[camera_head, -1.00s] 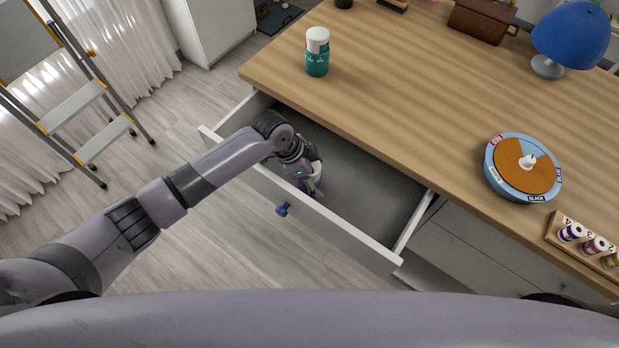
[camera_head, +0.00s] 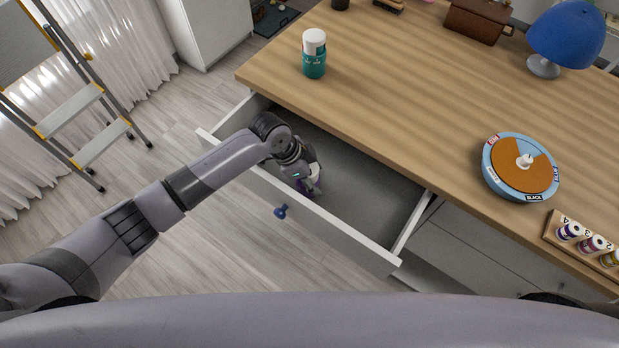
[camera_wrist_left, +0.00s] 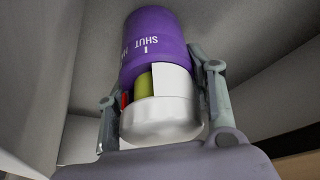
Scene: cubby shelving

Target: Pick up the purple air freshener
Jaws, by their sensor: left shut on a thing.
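The purple air freshener (camera_wrist_left: 152,45) has a purple part with white lettering and a white rounded end. In the left wrist view it lies between the two fingers of my left gripper (camera_wrist_left: 163,95), which is shut on it. In the head view my left gripper (camera_head: 308,184) is inside the open drawer (camera_head: 365,190), near its front wall. Only small purple and white bits of the air freshener (camera_head: 316,178) show there, the rest hidden by my gripper. I cannot tell whether it touches the drawer floor. My right gripper is not in view.
A wooden desk (camera_head: 400,90) overhangs the drawer's back. On it stand a teal bottle with a white cap (camera_head: 314,62), a round labelled disc (camera_head: 520,167), a blue lamp (camera_head: 566,36) and a rack of small bottles (camera_head: 590,243). The drawer's right part is empty.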

